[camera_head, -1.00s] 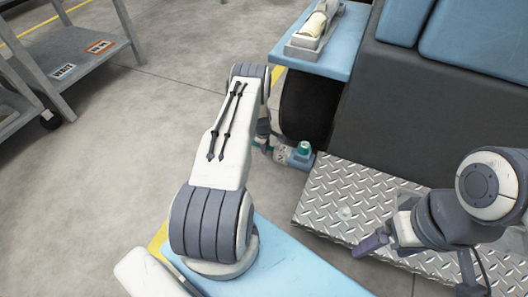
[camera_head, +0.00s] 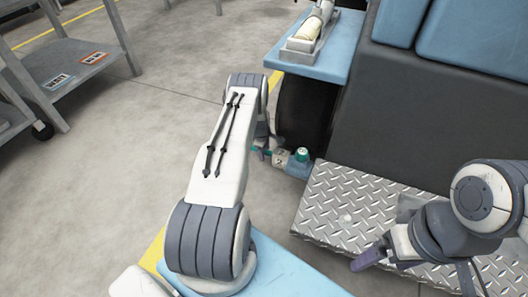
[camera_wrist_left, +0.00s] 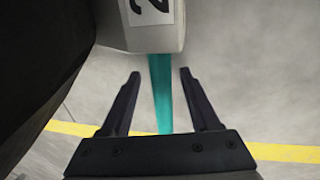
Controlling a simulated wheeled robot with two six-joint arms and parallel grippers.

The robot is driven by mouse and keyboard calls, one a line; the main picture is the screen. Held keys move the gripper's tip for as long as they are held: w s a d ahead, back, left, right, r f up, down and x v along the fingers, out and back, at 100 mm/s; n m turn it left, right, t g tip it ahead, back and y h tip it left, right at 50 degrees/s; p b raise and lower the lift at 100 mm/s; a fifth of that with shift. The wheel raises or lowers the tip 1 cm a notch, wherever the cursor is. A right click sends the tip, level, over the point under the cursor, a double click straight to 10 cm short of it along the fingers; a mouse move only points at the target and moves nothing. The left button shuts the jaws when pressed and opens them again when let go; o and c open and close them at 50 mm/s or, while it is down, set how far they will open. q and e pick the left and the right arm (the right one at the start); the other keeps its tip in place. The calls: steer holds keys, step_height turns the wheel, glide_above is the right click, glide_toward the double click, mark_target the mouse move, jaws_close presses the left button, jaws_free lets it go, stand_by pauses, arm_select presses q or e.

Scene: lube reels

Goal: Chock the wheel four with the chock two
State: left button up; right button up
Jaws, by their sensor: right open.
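The chock two (camera_wrist_left: 155,25) shows in the left wrist view as a pale block with a "2" label, and a teal handle (camera_wrist_left: 163,95) runs from it between my fingers. In the head view the chock (camera_head: 280,157) is small, on the floor by the dark wheel (camera_head: 305,112). No number shows on the wheel. My left gripper (camera_wrist_left: 160,75) is open around the teal handle, with gaps on both sides; in the head view my left arm partly hides it. My right gripper (camera_head: 370,257) is open and empty above the metal tread plate.
A blue-grey piece with a teal cap (camera_head: 299,162) sits between the chock and the tread plate (camera_head: 340,205). The dark vehicle body (camera_head: 385,120) and a blue ledge (camera_head: 325,65) overhang the wheel. A grey cart (camera_head: 75,65) stands at left. Floor between is clear.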

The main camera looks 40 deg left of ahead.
arm_select(q)
steer(key=shift+s+f, duration=0.1)
steer(key=p+v, duration=0.7)
steer(key=v, duration=0.3)
steer(key=shift+r, duration=0.3)
